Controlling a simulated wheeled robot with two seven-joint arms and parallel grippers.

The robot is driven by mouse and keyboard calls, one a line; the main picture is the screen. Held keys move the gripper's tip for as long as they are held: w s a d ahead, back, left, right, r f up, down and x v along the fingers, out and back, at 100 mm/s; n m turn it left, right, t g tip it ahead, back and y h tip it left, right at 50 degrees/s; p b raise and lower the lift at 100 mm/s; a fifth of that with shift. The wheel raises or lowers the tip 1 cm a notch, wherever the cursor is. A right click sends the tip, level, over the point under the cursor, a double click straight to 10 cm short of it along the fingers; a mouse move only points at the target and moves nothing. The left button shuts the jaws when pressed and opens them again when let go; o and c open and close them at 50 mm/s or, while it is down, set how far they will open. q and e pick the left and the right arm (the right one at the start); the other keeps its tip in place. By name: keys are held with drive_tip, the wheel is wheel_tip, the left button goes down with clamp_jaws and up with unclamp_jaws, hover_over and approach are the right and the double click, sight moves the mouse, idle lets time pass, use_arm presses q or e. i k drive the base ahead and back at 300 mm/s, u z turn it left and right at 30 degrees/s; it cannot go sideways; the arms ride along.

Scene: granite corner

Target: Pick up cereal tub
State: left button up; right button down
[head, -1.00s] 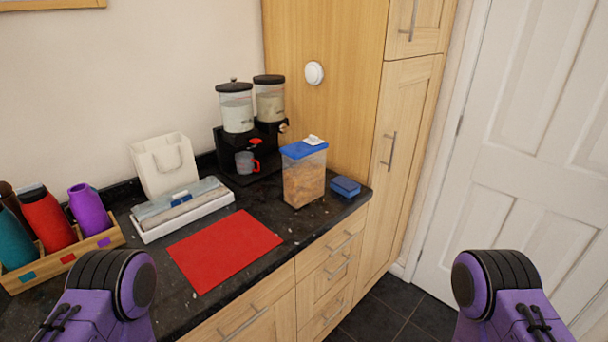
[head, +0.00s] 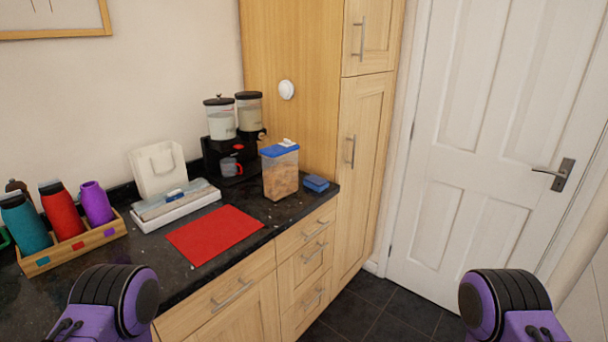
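The cereal tub (head: 281,176) is a clear upright container with a blue lid and tan cereal inside. It stands on the dark granite counter (head: 135,262) near its right end. Purple and black parts of my two arms show at the bottom left and bottom right of the head view. Both are apart from the tub. My grippers are not visible.
A black dispenser (head: 208,160) with two clear canisters stands behind the tub, with a grey cup (head: 229,167). A blue sponge (head: 316,183) lies to its right. A red mat (head: 214,234), white tray (head: 176,210) and wooden bottle crate (head: 75,252) lie left.

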sight(280, 163)
drive_tip(key=z, duration=1.45)
drive_tip(key=i, duration=1.35)
drive_tip(key=u, duration=1.6)
